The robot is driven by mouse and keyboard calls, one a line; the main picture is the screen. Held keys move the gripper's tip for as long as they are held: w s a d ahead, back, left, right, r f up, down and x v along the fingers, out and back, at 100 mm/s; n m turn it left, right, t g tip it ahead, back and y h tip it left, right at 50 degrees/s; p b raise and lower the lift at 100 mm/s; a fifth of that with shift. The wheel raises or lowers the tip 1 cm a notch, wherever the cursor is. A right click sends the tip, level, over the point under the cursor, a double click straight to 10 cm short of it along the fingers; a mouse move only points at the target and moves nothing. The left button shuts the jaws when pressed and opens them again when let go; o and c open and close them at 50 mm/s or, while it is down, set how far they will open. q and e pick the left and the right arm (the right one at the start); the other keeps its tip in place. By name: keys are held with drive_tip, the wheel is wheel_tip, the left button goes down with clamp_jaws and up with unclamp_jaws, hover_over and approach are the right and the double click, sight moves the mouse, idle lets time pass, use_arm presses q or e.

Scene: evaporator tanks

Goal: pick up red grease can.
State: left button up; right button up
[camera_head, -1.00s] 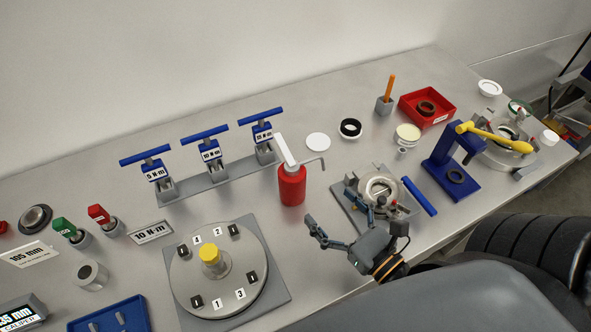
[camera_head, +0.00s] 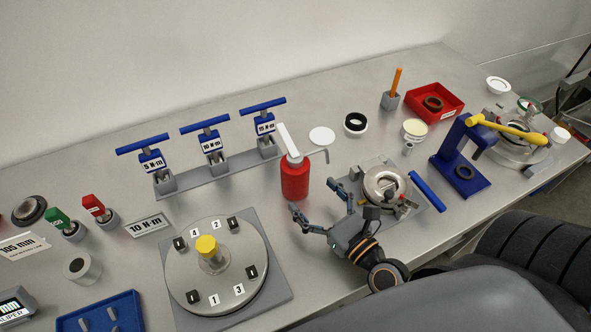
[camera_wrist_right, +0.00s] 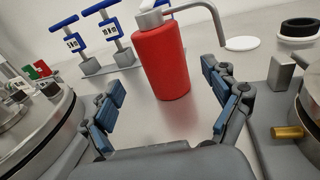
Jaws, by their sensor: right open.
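The red grease can (camera_head: 295,179) stands upright on the grey bench near its middle, with a white-grey lever and a thin spout on top. My right gripper (camera_head: 314,200) is open and empty, just in front of the can, with its fingers pointing towards it. In the right wrist view the can (camera_wrist_right: 161,62) stands ahead, between and beyond the open fingers (camera_wrist_right: 163,105), apart from them. The can's top is cut off there. My left gripper is not in view.
A round numbered turntable (camera_head: 217,270) with a yellow knob lies left of my right gripper. A metal clamp fixture (camera_head: 385,186) stands close on its right. A rack of blue T-handled tools (camera_head: 215,170) stands behind and left of the can.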

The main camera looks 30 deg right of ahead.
sight(295, 173)
drive_tip(key=shift+w+a+r, duration=0.1)
drive_tip(key=shift+w, duration=0.6)
drive_tip(key=shift+w+a+p, duration=0.1)
drive_tip(key=shift+w+p, duration=0.2)
drive_tip(key=shift+w, duration=0.4)
drive_tip(key=w+p, duration=0.1)
drive_tip(key=w, duration=0.2)
drive_tip(key=w+p, duration=0.1)
drive_tip(key=shift+w+a+r+p, duration=0.15)
drive_tip(key=shift+r+p, duration=0.1)
drive_tip(key=shift+p, duration=0.1)
drive_tip(key=shift+w+f, duration=0.15)
drive_tip(key=shift+w, duration=0.1)
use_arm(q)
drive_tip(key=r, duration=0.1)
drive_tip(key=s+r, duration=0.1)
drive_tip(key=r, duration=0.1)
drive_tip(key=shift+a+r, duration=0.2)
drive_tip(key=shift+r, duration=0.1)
use_arm(e)
drive_tip(key=c, duration=1.5)
